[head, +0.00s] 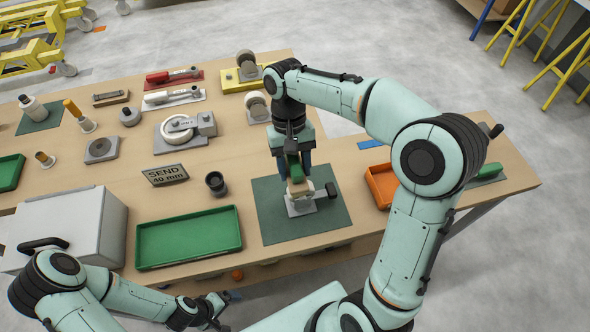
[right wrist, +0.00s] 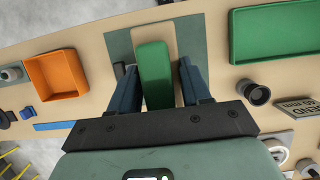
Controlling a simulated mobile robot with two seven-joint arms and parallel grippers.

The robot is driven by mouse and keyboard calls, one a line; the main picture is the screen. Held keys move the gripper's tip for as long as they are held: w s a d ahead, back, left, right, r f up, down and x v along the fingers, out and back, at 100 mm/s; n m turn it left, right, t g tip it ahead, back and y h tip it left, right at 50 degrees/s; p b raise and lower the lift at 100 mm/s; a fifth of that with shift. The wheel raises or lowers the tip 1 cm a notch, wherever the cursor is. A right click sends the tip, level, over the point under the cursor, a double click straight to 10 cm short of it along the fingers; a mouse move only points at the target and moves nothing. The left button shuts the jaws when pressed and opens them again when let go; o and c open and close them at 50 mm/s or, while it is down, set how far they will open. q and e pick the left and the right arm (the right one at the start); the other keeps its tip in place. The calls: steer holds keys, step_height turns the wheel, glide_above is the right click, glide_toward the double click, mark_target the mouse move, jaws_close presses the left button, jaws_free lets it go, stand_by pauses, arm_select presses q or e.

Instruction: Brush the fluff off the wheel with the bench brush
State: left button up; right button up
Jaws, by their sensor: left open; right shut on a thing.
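The bench brush (head: 294,168) has a green handle and a pale block. My right gripper (head: 293,170) is shut on the handle, above the green mat (head: 265,225). In the right wrist view the green handle (right wrist: 155,75) lies between my dark blue fingers. Directly below the brush, a light grey fixture (head: 303,207) with a black knob stands on the mat. The brush covers its top, so I cannot make out a wheel or fluff there, nor tell whether brush and fixture touch. My left gripper (head: 215,306) is open and empty, low in front of the bench edge.
A green tray (head: 190,238) and a dark cup (head: 215,182) are left of the mat. An orange bin (head: 381,186) is to its right. A sign (head: 166,175), a white cabinet (head: 75,228) and two castors (head: 257,106) also stand on the bench.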

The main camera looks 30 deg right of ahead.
steer(key=shift+r, duration=1.25)
